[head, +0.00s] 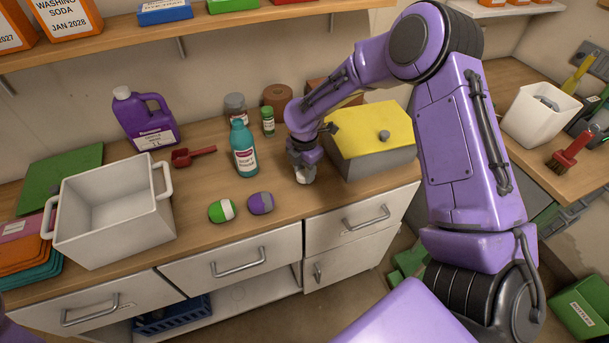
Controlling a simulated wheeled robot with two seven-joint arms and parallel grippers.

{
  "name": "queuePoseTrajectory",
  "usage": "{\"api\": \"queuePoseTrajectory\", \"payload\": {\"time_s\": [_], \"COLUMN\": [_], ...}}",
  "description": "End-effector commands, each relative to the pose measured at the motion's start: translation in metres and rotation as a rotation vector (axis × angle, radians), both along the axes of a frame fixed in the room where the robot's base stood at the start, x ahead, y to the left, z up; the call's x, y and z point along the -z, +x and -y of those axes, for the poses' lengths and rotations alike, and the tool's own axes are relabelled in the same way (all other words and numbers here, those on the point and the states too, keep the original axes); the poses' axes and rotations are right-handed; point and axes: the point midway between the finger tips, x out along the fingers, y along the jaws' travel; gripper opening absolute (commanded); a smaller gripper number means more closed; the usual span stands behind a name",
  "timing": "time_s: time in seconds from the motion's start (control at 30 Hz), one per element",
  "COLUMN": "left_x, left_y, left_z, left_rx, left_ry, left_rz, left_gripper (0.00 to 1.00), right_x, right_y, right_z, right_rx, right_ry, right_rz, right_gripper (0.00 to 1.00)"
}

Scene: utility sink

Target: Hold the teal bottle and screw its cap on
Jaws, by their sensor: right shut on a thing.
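The teal bottle (244,150) stands upright on the wooden counter, with a white and red label facing me. Its narrow top is teal; I cannot tell whether a cap sits on it. My right gripper (303,168) is to the right of the bottle, apart from it, pointing down close to the counter. It is shut on a small whitish thing (304,178), mostly hidden by the fingers; I cannot tell if it is the cap. My left gripper is not in view.
A yellow-lidded box (370,130) stands close right of my right gripper. Green (222,211) and purple (261,203) rounded items lie in front of the bottle. A green-capped jar (268,122) stands behind. A white tub (115,215) and purple jug (146,120) are left.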

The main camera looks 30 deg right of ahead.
Motion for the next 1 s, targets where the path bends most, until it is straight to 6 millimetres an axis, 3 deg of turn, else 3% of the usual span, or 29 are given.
{"api": "queuePoseTrajectory", "payload": {"time_s": [0.07, 0.3, 0.47, 0.57, 0.6, 0.77, 1.0], "left_x": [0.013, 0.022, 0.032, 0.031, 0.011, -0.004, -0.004], "left_y": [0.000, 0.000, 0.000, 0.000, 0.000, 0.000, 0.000], "left_z": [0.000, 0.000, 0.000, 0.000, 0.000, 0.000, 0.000], "left_rx": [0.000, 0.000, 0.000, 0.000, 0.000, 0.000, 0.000], "left_ry": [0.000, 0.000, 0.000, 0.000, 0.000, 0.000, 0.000], "left_rz": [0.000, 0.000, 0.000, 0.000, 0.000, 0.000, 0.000], "left_gripper": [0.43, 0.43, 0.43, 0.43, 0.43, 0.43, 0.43], "right_x": [-0.012, -0.077, -0.094, -0.105, -0.117, -0.118, -0.114], "right_y": [0.002, -0.052, -0.098, -0.119, -0.124, -0.135, -0.138], "right_z": [0.000, -0.009, -0.016, -0.020, -0.020, -0.022, -0.023], "right_rx": [0.001, -0.001, 0.000, 0.001, 0.001, 0.001, 0.002], "right_ry": [0.001, 0.001, 0.001, 0.000, -0.001, 0.000, 0.000], "right_rz": [0.007, 0.006, 0.004, 0.003, -0.004, -0.002, 0.000], "right_gripper": [0.10, 0.10, 0.10, 0.10, 0.10, 0.10, 0.10]}}
